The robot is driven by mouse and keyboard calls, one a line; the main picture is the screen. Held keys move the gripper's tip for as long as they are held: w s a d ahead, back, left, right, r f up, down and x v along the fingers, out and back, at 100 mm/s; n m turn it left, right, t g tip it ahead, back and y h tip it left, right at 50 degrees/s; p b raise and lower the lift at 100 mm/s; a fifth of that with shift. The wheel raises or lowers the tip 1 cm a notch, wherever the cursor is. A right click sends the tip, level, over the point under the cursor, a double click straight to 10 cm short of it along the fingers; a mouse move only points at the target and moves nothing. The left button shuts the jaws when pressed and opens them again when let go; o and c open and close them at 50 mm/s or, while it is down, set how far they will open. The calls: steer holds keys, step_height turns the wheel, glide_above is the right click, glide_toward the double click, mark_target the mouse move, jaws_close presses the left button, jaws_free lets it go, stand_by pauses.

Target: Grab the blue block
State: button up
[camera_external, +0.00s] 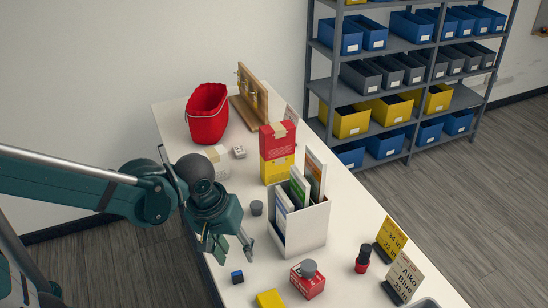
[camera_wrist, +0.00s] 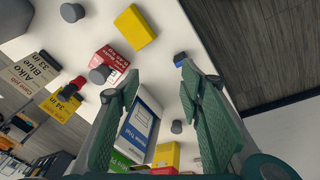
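The small dark blue block (camera_external: 237,277) lies on the white table near its front left edge, in the external view. In the wrist view the blue block (camera_wrist: 180,58) shows just beyond the tip of the right finger, near the table edge. My gripper (camera_external: 234,248) is open, with its green fingers spread apart and pointing down over the table. It is above and close to the block, not around it. In the wrist view my gripper (camera_wrist: 158,74) has nothing held between its fingers.
A yellow block (camera_external: 270,299) lies right of the blue block. A red box (camera_external: 307,281) with a grey knob-like piece, a white file holder (camera_external: 305,226) with booklets and a grey cylinder (camera_external: 256,208) stand nearby. Stacked red and yellow boxes (camera_external: 277,142) stand behind.

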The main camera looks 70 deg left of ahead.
mark_target(237, 274)
steer(key=a+f+n+g, duration=0.1)
steer(key=f+n, duration=0.1)
steer(key=f, duration=0.1)
steer(key=w+a+f+n, duration=0.1)
steer(key=a+f+n, duration=0.1)
steer(key=f, duration=0.1)
steer(key=a+f+n+g, duration=0.1)
steer(key=f+n, duration=0.1)
steer(key=f, duration=0.1)
steer(key=shift+w+a+f+g+b, duration=0.15)
steer(key=shift+a+f+g+b, duration=0.05)
steer(key=shift+a+g+b, duration=0.15)
steer(key=shift+a+f+n, duration=0.25)
steer(key=shift+f+n, duration=0.15)
steer(key=shift+f, duration=0.2)
steer(key=shift+f, duration=1.3)
steer(key=shift+f, duration=0.1)
steer(key=shift+a+f, duration=0.1)
steer(key=shift+f, duration=2.4)
steer(key=shift+c, duration=0.3)
steer(key=c, duration=0.9)
